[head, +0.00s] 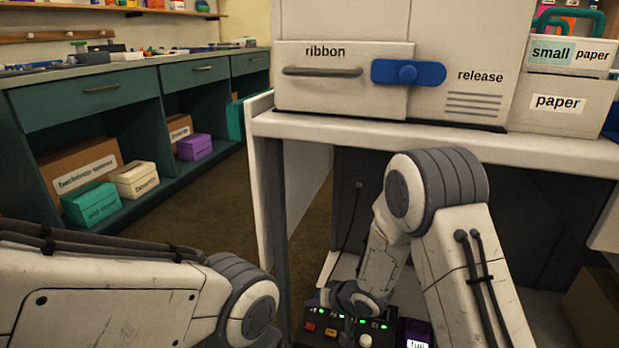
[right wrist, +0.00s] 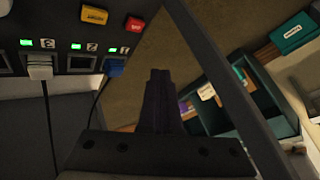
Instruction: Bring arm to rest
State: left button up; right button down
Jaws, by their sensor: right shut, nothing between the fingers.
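My right arm comes in from the right in the head view and bends down below the white worktop (head: 440,143). Its gripper (head: 346,338) is small and partly hidden by the wrist, near a black panel with green lights (head: 388,322). In the right wrist view the dark fingers of the right gripper (right wrist: 160,73) are together with nothing between them. They lie beside the panel, which also shows there (right wrist: 15,35), and appear apart from it. My left forearm crosses the lower left of the head view; its gripper is out of view.
The panel has a red button (right wrist: 134,24), a yellow button (right wrist: 94,15), a white plug (right wrist: 40,68) and a blue plug (right wrist: 114,66) with cables. A machine with a blue knob (head: 408,72) stands on the worktop. A green cabinet (head: 120,97) stands left, beyond open floor.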

jog(key=s+d+r+n+g+h+p, duration=0.1)
jog(key=s+r+h+p, duration=0.15)
jog(key=s+r, duration=0.45)
jog(key=s+d+r+n+h+p, duration=0.1)
jog(key=s+r+n+h+p, duration=0.15)
jog(key=r, duration=0.75)
jog(key=s+d+r+n+g+p, duration=0.1)
jog(key=s+r+g+p, duration=0.3)
jog(key=s, duration=0.7)
jog(key=s+d+r+n+g+p, duration=0.1)
jog(key=s+r+n, duration=0.1)
jog(key=s+r, duration=0.7)
notch_tip(320, 180, up, 35)
jog(key=s+p, duration=0.1)
jog(key=p, duration=3.6)
jog(key=shift+p, duration=0.4)
jog(key=shift+s+a+r, duration=0.1)
